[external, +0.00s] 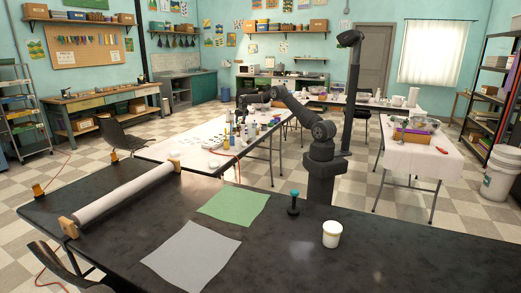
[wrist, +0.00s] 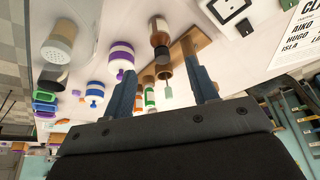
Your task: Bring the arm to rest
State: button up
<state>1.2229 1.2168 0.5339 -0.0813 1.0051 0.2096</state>
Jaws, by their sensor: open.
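My arm (external: 318,130) reaches left from its dark base over the white-topped table. My gripper (external: 241,113) is at its end, above the cluster of bottles there; it is small in the external view. In the wrist view my gripper (wrist: 161,66) has two blue-grey fingers spread apart, with nothing held between them. Beyond the fingers are a brown bottle (wrist: 159,32) and a wooden holder (wrist: 190,43) with small brown and green-labelled containers. I cannot tell how far the fingertips are from them.
The white table (external: 190,150) holds several bottles and jars, including a purple-banded jar (wrist: 121,57) beside my left finger. The black bench in front (external: 290,250) carries a paper roll (external: 125,193), green sheet (external: 233,204), grey sheet (external: 192,254), white jar (external: 332,234) and dark stamp-like object (external: 293,205).

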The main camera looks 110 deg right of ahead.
aim_at(238, 130)
dwell(0.4)
jog(key=shift+x, duration=6.1)
jog(key=shift+a+f, duration=0.1)
jog(key=shift+a, duration=0.05)
